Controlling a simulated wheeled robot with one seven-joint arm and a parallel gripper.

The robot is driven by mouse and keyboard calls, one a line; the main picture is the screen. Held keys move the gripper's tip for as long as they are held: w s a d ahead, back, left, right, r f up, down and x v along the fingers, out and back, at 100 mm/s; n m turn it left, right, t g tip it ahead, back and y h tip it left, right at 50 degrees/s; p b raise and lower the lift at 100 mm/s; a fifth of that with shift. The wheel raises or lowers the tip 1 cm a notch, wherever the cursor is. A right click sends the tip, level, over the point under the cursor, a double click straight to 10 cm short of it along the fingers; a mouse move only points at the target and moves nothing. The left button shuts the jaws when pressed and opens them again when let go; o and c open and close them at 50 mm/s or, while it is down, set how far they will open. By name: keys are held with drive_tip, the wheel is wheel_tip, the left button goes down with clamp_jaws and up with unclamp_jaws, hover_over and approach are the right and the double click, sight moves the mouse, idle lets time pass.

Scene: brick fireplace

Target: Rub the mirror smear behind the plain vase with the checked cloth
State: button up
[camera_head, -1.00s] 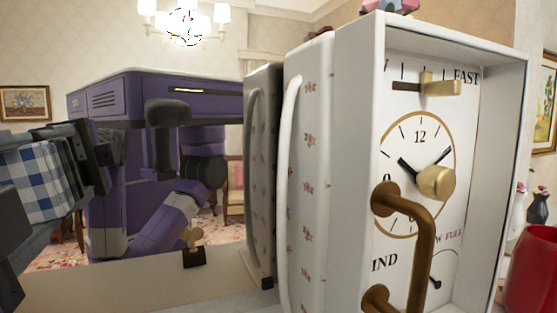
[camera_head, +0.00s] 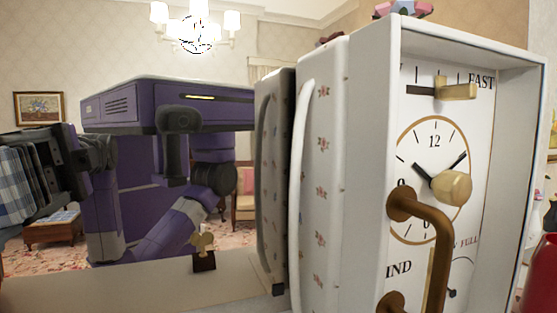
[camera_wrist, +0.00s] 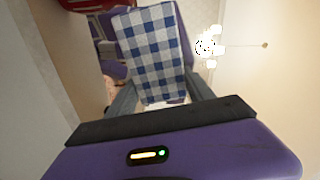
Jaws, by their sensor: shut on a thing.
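My gripper (camera_wrist: 160,95) is shut on the blue-and-white checked cloth (camera_wrist: 152,50), which spreads out beyond the fingers in the wrist view. The cloth also shows at the left edge of the head view (camera_head: 14,190), beside dark gripper parts. This appears to be its reflection. The mirror (camera_head: 225,55) fills the back of the head view and reflects my purple body and the room. I cannot make out a smear or identify the plain vase. A red object (camera_head: 541,285), cut off at the right edge, may be a vase.
A large white clock box (camera_head: 340,170) with a brown handle (camera_head: 430,225) stands close on the right, its reflection beside it. It hides much of the mirror. A small brass piece on a dark base (camera_head: 204,252) shows at lower centre. The pale ledge (camera_head: 120,285) left of it looks clear.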

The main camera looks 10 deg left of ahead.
drive_tip(key=shift+s, duration=0.1)
drive_tip(key=shift+v, duration=2.95)
drive_tip(key=shift+d, duration=0.1)
drive_tip(key=shift+b+v, duration=0.4)
drive_tip(key=shift+v, duration=1.05)
